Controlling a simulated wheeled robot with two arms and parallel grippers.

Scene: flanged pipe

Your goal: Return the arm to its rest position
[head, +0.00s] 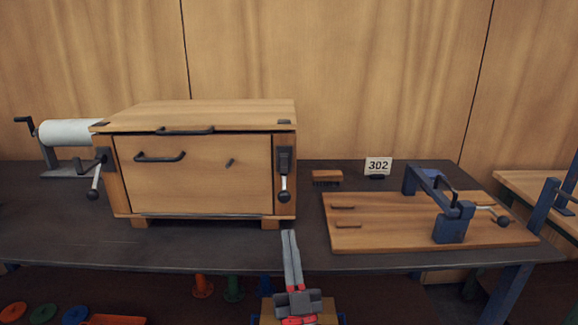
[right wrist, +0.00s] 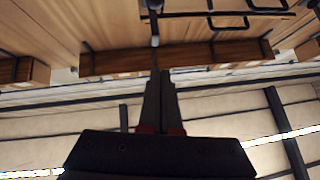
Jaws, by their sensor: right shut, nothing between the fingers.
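My right gripper (head: 287,232) is at the lower middle of the head view, near the front edge of the dark table, in front of the wooden box. Its two long grey fingers lie together with nothing between them. The right wrist view shows the same closed fingers (right wrist: 160,75) with the underside of wooden furniture and black handles beyond. My left gripper is not in view.
A wooden box (head: 195,190) with black handles and side cranks stands on the table (head: 230,246). A paper roll (head: 70,132) is at its left. A wooden board (head: 370,238) with a blue clamp (head: 453,222), a brush (head: 327,176) and a 302 sign (head: 378,166) are at right.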

